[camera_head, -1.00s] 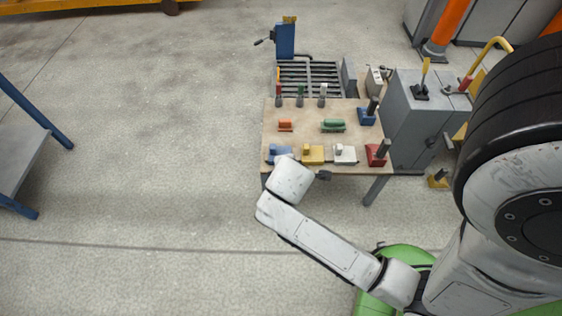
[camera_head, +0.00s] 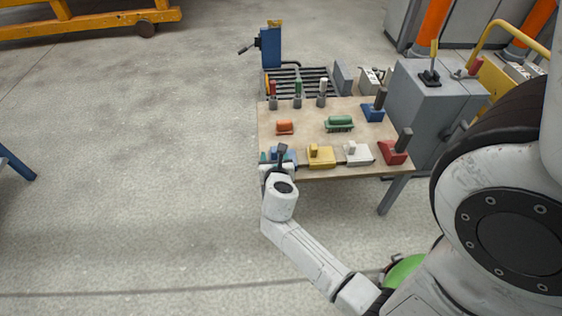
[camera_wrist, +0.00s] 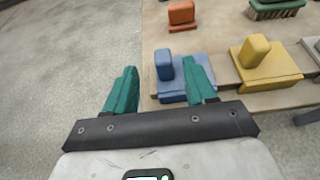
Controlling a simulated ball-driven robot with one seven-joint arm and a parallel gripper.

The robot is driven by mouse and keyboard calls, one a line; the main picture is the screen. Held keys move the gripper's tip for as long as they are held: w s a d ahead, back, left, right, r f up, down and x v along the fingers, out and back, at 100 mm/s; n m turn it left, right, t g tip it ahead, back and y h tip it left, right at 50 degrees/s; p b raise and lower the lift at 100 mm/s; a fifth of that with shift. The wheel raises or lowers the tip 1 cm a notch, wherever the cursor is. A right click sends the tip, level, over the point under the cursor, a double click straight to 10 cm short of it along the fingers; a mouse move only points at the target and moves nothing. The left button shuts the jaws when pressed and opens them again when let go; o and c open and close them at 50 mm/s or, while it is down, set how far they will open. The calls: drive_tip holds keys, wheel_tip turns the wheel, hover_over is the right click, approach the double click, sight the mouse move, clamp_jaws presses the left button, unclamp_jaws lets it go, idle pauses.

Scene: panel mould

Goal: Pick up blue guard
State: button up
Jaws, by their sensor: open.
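The blue guard (camera_wrist: 184,84) is a flat blue block with an upright rounded lug at its left, at the table's near left corner. In the wrist view it lies just beyond my gripper (camera_wrist: 160,80), whose teal fingers are apart with nothing held between them. The right finger overlaps the middle of the guard in the picture; the left finger is over the floor, left of the table. In the head view my gripper (camera_head: 273,157) is at that corner and hides much of the blue guard (camera_head: 290,153).
The table (camera_head: 300,113) also holds a yellow guard (camera_head: 320,156), a white one (camera_head: 357,153), a red one with a dark handle (camera_head: 394,152), an orange block (camera_head: 285,127) and a green brush-like piece (camera_head: 340,123). A grey cabinet (camera_head: 435,110) stands to the right.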

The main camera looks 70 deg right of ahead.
sight(274, 148)
drive_tip(key=x, duration=0.2)
drive_tip(key=shift+w+d+f+b, duration=0.1)
drive_tip(key=shift+d+f+b, duration=0.05)
drive_tip(key=shift+d+b, duration=0.2)
drive_tip(key=b+x, duration=0.1)
drive_tip(key=x, duration=0.1)
drive_tip(key=b+x, duration=0.1)
drive_tip(key=x, duration=0.1)
drive_tip(key=shift+a+f+b, duration=0.1)
drive_tip(key=shift+f+b, duration=0.1)
drive_tip(key=shift+b, duration=0.1)
drive_tip(key=shift+w+d+f, duration=0.15)
drive_tip(key=shift+d, duration=0.4)
drive_tip(key=shift+c, duration=0.2)
clamp_jaws()
